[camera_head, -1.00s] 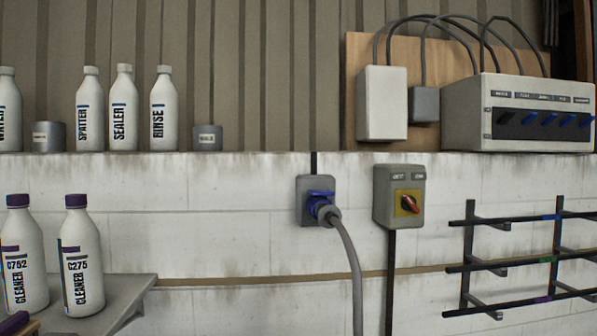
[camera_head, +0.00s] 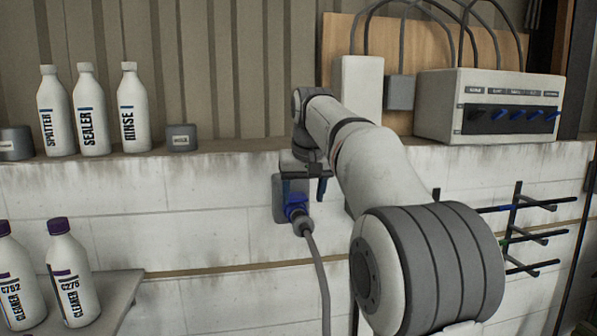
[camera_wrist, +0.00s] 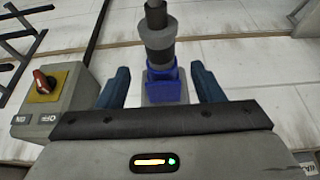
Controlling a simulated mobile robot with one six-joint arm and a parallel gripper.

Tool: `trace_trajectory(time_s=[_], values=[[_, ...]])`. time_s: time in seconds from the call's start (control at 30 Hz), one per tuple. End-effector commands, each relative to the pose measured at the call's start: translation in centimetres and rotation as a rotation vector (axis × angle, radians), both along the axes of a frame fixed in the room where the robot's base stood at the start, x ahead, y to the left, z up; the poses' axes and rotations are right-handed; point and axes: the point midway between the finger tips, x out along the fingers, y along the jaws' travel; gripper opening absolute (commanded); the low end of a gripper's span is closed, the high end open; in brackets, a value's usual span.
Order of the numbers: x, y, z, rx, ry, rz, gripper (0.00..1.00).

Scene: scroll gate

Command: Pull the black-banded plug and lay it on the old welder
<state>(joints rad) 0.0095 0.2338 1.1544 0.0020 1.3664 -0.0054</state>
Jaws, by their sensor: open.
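A blue and grey plug (camera_head: 297,210) sits in the grey wall socket (camera_head: 279,205), with its grey cable (camera_head: 319,265) hanging down. In the wrist view the plug (camera_wrist: 163,72) is blue, with a grey body above it and dark bands near the cable; I cannot tell for sure whether one is the black band. My gripper (camera_wrist: 161,88) is open, with one blue finger on each side of the plug and visible gaps between. In the head view my gripper (camera_head: 304,182) is just above the plug, partly covering the socket. I cannot make out an old welder.
The OFF/ON box with a red knob (camera_wrist: 42,82) is beside my gripper, hidden by my arm in the head view. A switch panel (camera_head: 490,105) and bottles (camera_head: 90,110) stand on the ledge. Cleaner bottles (camera_head: 72,275) stand lower left. Dark rack bars (camera_head: 516,225) project at right.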

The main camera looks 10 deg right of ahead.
Motion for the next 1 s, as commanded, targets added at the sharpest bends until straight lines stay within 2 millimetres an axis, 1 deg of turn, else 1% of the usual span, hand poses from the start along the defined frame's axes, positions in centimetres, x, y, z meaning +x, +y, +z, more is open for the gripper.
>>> trace_trajectory(time_s=[0.03, 0.07, 0.17, 0.5, 0.63, 0.8, 1.0], values=[[0.4, 0.0, 0.6, 0.000, -0.003, 0.000, 0.61], [0.5, 0.0, 0.6, 0.000, -0.003, 0.000, 0.61], [0.9, 0.0, 0.1, 0.000, -0.002, 0.000, 0.61], [2.7, 0.1, -4.5, 0.001, -0.002, 0.001, 0.61], [3.3, 0.1, -5.8, 0.000, -0.003, 0.002, 0.61], [3.5, 0.1, -6.4, 0.000, -0.006, 0.002, 0.61], [3.5, 0.1, -6.5, 0.000, -0.006, 0.002, 0.61]])
